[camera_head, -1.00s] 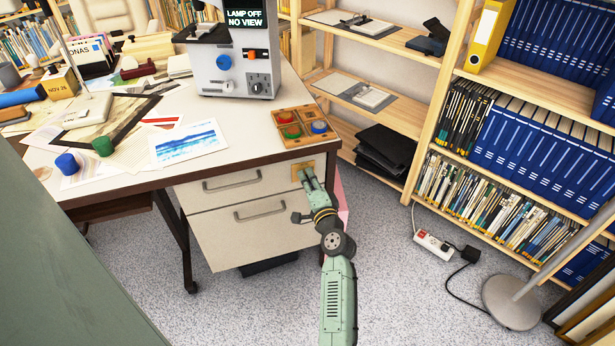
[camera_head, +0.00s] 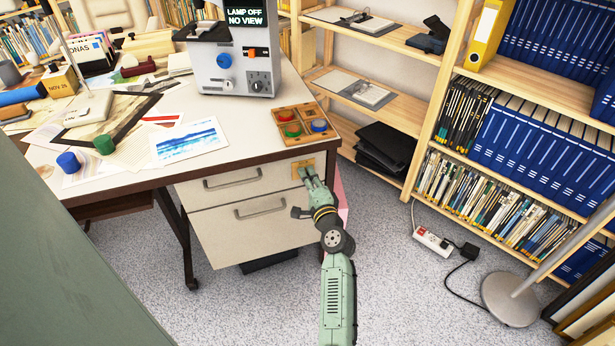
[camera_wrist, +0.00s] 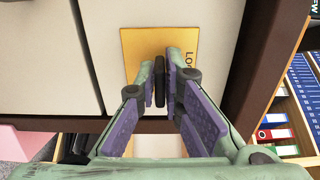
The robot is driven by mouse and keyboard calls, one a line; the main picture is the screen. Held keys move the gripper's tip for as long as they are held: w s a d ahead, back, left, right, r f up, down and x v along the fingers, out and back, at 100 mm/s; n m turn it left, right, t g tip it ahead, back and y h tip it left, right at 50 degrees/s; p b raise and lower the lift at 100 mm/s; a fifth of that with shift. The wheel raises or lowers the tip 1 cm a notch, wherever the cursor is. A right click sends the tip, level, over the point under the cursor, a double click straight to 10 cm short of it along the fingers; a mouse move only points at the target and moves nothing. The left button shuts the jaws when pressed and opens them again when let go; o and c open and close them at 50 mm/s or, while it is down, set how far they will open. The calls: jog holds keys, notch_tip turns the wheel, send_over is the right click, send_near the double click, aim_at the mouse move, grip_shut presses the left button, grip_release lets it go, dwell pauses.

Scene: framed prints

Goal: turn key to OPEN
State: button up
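The lock is a brass-yellow plate (camera_wrist: 138,45) on the desk's drawer front. It also shows in the head view (camera_head: 319,162), at the right of the upper drawer. Dark letters starting "LO" run down its right side in the wrist view; the rest is hidden by a finger. The black key (camera_wrist: 159,82) stands out from the plate, its flat bow upright in the wrist picture. My gripper (camera_wrist: 159,85) has one finger close on each side of the bow and appears shut on it. In the head view, my gripper (camera_head: 311,177) reaches up to the plate. No OPEN mark is visible.
The drawers have grey handles (camera_head: 232,179). The brown desktop edge (camera_wrist: 258,70) runs close to my gripper in the wrist view. A wooden tray (camera_head: 285,117) with coloured discs lies above on the desk.

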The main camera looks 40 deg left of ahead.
jog(key=o, duration=0.4)
jog(key=v, duration=1.2)
jog(key=shift+d, duration=0.1)
